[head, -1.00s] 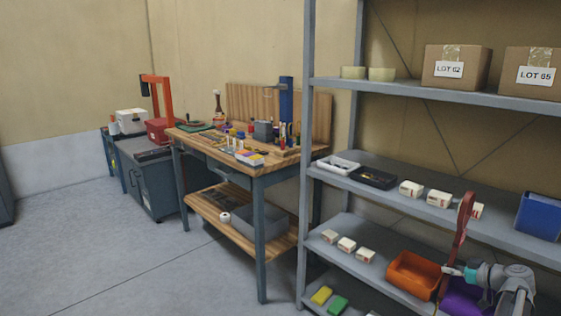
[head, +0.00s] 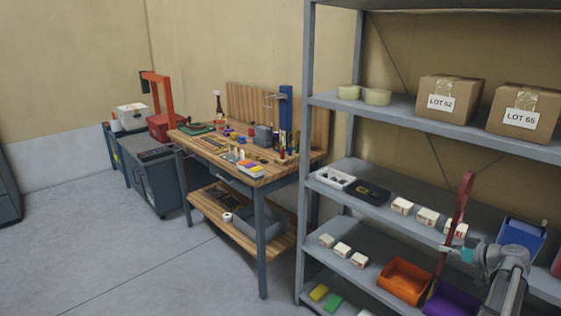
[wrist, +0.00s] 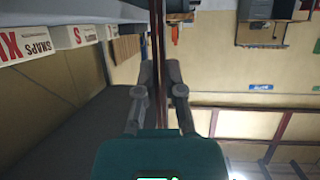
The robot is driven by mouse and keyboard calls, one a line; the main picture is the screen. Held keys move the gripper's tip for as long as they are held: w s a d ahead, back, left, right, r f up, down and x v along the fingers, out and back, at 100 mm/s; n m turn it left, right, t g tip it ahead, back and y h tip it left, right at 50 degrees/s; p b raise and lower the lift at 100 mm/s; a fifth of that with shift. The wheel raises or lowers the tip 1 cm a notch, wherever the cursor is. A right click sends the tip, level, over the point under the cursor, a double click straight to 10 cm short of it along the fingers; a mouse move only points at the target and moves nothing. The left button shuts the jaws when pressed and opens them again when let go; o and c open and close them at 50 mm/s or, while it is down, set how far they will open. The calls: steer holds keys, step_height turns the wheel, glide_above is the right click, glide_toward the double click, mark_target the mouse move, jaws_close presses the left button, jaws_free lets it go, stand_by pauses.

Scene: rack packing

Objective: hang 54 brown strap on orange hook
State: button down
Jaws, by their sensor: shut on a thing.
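The brown-red strap (head: 462,198) is long and narrow and stands roughly upright in front of the shelf rack in the head view. My gripper (head: 447,249) is shut on it, with strap showing above and below the fingers. In the wrist view the strap (wrist: 155,35) runs up from between the two fingers (wrist: 159,78) of my gripper. The orange hook (head: 167,97) is an upright post with a short arm to the left, at the far left beyond the workbench. A dark item (head: 147,86) is at its arm's end. My gripper is far from the hook.
The grey rack (head: 303,170) holds cartons, small white boxes, an orange bin (head: 405,280) and a purple bin (head: 452,301) close to my gripper. The cluttered workbench (head: 262,183) stands between rack and hook. The floor (head: 150,255) at front left is clear.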

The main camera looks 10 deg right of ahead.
step_height(320, 180, up, 5)
steer(key=p, duration=0.4)
steer(key=shift+r, duration=0.2)
steer(key=shift+a, duration=0.1)
